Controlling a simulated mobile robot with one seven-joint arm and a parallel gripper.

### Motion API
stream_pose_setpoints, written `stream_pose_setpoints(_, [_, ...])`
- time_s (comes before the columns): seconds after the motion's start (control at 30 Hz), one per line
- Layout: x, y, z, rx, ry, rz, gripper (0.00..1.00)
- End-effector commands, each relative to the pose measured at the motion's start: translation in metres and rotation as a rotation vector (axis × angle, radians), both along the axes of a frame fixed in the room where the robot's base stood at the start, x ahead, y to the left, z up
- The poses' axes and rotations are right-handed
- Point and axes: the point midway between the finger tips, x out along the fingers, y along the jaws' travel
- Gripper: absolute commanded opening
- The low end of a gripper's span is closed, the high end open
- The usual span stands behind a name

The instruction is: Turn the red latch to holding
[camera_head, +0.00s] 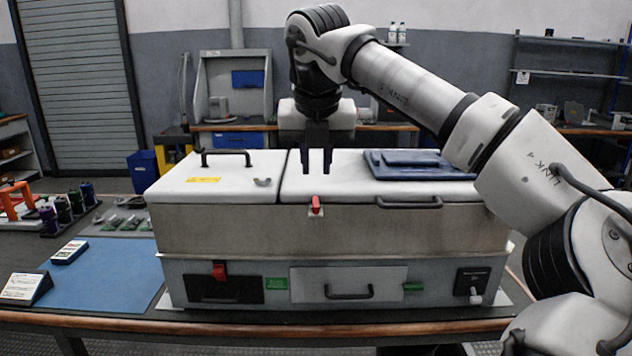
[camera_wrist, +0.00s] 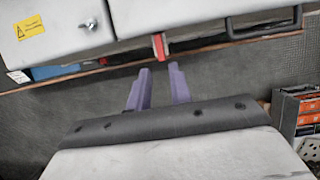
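In the wrist view my gripper (camera_wrist: 160,67) is also open and empty, with a visible gap to the latch. I cannot tell the latch's exact turn angle.
A dark handle (camera_head: 410,203) is right of the latch, and a blue panel (camera_head: 418,165) lies on the right lid. A second red part (camera_head: 219,270) is on the lower front. A blue mat (camera_head: 105,275) lies left of the cabinet.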

Motion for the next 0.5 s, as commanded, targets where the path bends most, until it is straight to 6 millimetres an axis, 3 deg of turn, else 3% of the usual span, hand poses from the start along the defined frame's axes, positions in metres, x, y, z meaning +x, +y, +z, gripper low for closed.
stream_pose_setpoints(0.03, [-0.004, 0.001, 0.012, 0.002, -0.002, 0.001, 0.21])
stream_pose_setpoints(0.2, [-0.014, 0.000, 0.037, 0.001, -0.001, 0.000, 0.21])
stream_pose_setpoints(0.5, [-0.020, -0.001, 0.049, -0.001, 0.001, -0.001, 0.21])
